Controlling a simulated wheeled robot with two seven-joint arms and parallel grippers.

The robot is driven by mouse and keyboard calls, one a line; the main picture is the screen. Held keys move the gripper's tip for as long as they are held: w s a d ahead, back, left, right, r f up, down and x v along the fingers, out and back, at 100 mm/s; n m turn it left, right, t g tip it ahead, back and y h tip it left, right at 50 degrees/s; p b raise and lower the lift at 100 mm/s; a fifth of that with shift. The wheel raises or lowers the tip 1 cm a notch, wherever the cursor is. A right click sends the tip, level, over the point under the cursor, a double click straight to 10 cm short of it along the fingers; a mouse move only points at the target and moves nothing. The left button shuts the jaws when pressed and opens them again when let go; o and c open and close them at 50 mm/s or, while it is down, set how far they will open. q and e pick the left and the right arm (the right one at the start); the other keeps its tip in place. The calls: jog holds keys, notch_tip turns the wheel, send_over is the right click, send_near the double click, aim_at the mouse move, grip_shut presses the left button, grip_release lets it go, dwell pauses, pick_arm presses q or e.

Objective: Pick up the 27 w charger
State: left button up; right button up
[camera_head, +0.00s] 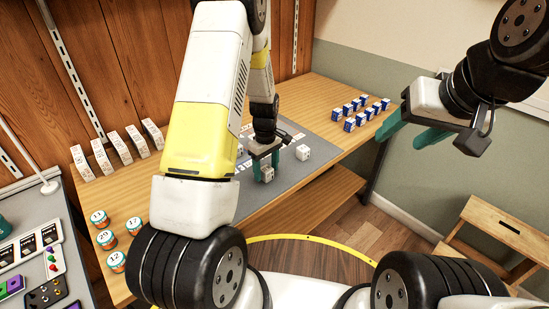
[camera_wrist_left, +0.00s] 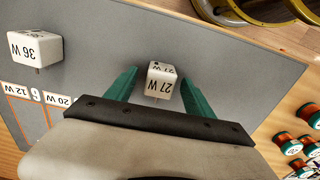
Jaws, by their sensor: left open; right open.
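The 27 W charger (camera_wrist_left: 160,83) is a small white block with black lettering, lying on the grey mat (camera_wrist_left: 215,50). In the left wrist view it sits between the two green fingers of my left gripper (camera_wrist_left: 155,92), which is open with a gap on each side. In the head view the charger (camera_head: 267,174) shows low between the fingers of my left gripper (camera_head: 262,165). The 36 W charger (camera_wrist_left: 34,49) stands apart on the mat; a white charger (camera_head: 302,152) shows right of the gripper in the head view. My right gripper (camera_head: 405,130) is open and empty, in the air at the right.
Several blue-and-white boxes (camera_head: 360,113) stand in rows at the table's back right. White cards (camera_head: 118,146) stand along the wall at left. Numbered round tins (camera_head: 107,239) stand at the table's left. A wooden stool (camera_head: 500,228) stands at lower right.

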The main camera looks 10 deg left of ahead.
pick_arm(q)
jog(key=shift+f, duration=0.35)
grip_shut()
jog(key=shift+r, duration=0.1)
